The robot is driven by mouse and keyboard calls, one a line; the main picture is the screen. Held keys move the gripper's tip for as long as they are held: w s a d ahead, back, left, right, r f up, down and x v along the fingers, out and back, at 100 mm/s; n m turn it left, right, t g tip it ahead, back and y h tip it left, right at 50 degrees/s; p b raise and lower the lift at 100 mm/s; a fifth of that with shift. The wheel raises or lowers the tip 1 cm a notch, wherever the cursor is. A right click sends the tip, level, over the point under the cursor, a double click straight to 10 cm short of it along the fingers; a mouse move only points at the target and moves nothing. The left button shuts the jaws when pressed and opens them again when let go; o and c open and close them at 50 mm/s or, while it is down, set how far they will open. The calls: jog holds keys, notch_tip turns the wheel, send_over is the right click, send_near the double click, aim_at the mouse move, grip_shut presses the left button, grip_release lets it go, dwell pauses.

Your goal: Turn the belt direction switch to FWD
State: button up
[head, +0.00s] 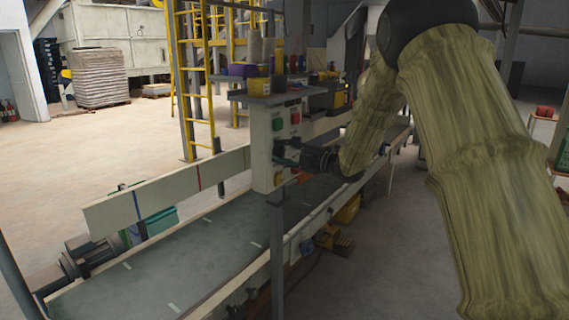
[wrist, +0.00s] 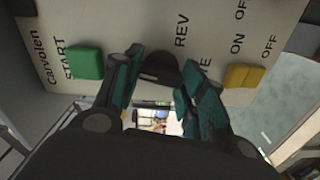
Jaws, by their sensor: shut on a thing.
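The belt direction switch is a black knob (wrist: 158,68) on the pale control panel (wrist: 115,25) in the wrist view. The word REV is printed beside it; a FWD label is not visible, and I cannot tell exactly where the knob points. My gripper (wrist: 161,80) has its teal fingers on both sides of the knob and is shut on it. In the head view, my gripper (head: 284,153) reaches the face of the panel (head: 261,150) from the right. The switch itself is hidden there by the fingers.
A green START button (wrist: 87,62) and a yellow switch (wrist: 243,76) flank the knob. The head view also shows a red button (head: 295,118) on the panel. The conveyor belt (head: 190,255) runs below. Tubs stand on a shelf (head: 270,97) above the panel.

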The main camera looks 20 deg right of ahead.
jog(key=shift+f+n+b, duration=0.2)
jog(key=shift+n+b, duration=0.9)
jog(key=o, duration=1)
jog(key=shift+r, duration=0.1)
jog(key=v, duration=1.2)
